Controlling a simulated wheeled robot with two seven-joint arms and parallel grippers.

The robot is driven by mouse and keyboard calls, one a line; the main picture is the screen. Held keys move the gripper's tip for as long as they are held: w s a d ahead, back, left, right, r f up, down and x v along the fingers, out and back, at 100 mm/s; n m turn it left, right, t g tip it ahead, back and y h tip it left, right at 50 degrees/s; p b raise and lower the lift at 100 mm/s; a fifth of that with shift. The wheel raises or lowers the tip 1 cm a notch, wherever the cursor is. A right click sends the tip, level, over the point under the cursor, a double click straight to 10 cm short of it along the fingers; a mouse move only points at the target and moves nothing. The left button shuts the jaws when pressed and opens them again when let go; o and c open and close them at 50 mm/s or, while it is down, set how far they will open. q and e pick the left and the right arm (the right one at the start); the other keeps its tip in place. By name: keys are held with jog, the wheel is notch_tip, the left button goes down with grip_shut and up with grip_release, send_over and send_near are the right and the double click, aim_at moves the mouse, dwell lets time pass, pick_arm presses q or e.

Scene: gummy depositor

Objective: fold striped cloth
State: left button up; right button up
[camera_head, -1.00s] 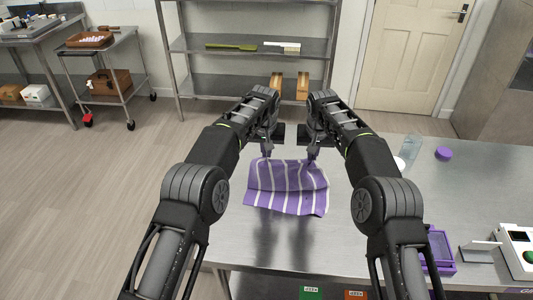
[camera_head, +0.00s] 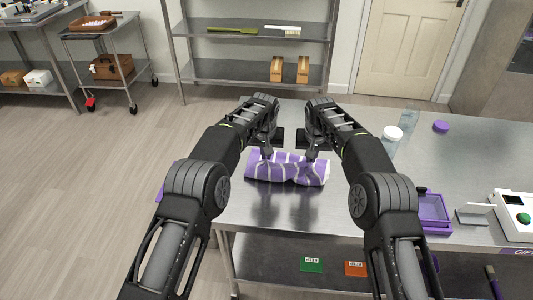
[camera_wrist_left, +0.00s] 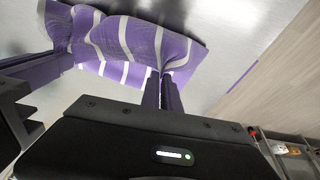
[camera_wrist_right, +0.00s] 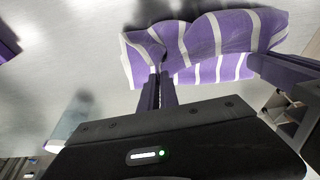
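The purple cloth with white stripes (camera_head: 288,172) lies on the steel table between my arms, doubled over into a narrow band with a raised, rumpled middle. My left gripper (camera_head: 267,154) is shut on the cloth's upper layer towards the left end. The left wrist view shows its purple fingers (camera_wrist_left: 163,76) close together with cloth pinched at the tips. My right gripper (camera_head: 312,156) is shut on the cloth towards the right end. Its fingers (camera_wrist_right: 159,73) are also close together on the fabric in the right wrist view. The layers beneath are partly hidden.
On the table (camera_head: 480,165) to the right are a clear bottle with a white lid (camera_head: 392,134), a purple lid (camera_head: 440,127), a purple tray (camera_head: 434,208) and a white device with a green button (camera_head: 516,212). The table in front of the cloth is bare.

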pick_arm(q)
jog(key=o, duration=1.1)
jog(key=shift+s+a, duration=0.2)
jog(key=shift+a, duration=1.25)
pick_arm(e)
jog(key=o, duration=1.1)
jog(key=shift+s+d, duration=0.2)
jog(key=shift+d, duration=1.3)
pick_arm(q)
jog(key=shift+o, duration=1.4)
jog(key=shift+r, duration=0.1)
pick_arm(e)
jog(key=o, duration=0.3)
jog(key=shift+r, duration=0.15)
pick_arm(q)
jog(key=o, duration=0.3)
jog(key=shift+r+p, duration=0.6)
jog(key=shift+p, duration=0.1)
pick_arm(e)
jog(key=o, duration=0.3)
jog(key=shift+r, duration=0.6)
pick_arm(q)
notch_tip(320, 180, up, 3)
jog(key=p, duration=0.3)
jog(key=shift+r, duration=0.2)
pick_arm(e)
notch_tip(320, 180, up, 3)
jog(key=shift+r, duration=0.2)
